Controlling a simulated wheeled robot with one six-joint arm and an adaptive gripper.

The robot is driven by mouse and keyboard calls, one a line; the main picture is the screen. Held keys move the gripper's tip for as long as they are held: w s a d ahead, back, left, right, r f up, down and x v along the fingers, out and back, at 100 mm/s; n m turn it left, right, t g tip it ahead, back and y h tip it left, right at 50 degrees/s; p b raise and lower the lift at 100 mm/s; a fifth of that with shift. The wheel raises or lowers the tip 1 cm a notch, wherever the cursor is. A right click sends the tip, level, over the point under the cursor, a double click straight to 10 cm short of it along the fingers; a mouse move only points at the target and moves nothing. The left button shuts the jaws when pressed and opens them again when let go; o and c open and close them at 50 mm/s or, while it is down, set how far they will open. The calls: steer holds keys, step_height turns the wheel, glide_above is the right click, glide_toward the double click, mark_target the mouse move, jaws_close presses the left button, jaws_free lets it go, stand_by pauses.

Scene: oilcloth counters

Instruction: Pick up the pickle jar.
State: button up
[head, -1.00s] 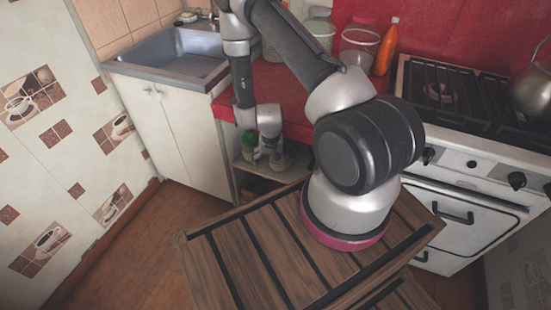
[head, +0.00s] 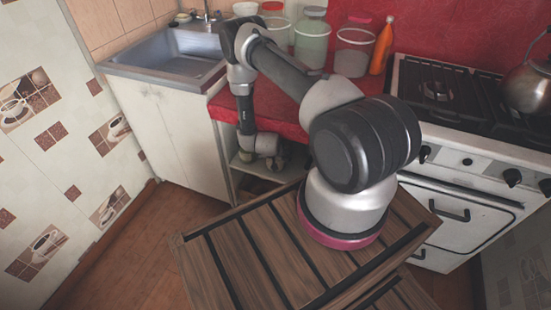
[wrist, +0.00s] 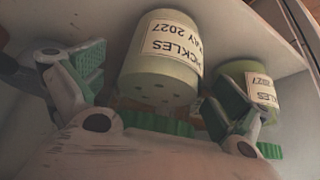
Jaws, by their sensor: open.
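In the wrist view, a pickle jar (wrist: 160,62) with a pale label reading PICKLES and 2027 stands between my fingers. It appears upside down in the picture, its green lid at the bottom. My gripper (wrist: 158,85) is open, with a green-padded finger on each side of this jar; I cannot tell whether either pad touches it. A second jar with a similar label (wrist: 262,88) stands to the right, partly hidden behind my right finger. In the head view, my gripper (head: 268,155) is at the open shelf under the red counter, and the jars there are mostly hidden.
The shelf surface (wrist: 240,30) and its side wall are close around the jars. The red counter (head: 285,118) is above, with several containers and an orange bottle (head: 382,48). A stove (head: 460,110) stands to the right, a sink (head: 165,50) to the left.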

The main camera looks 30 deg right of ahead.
steer(key=shift+w, duration=0.1)
steer(key=c, duration=1.6)
steer(key=shift+c, duration=0.2)
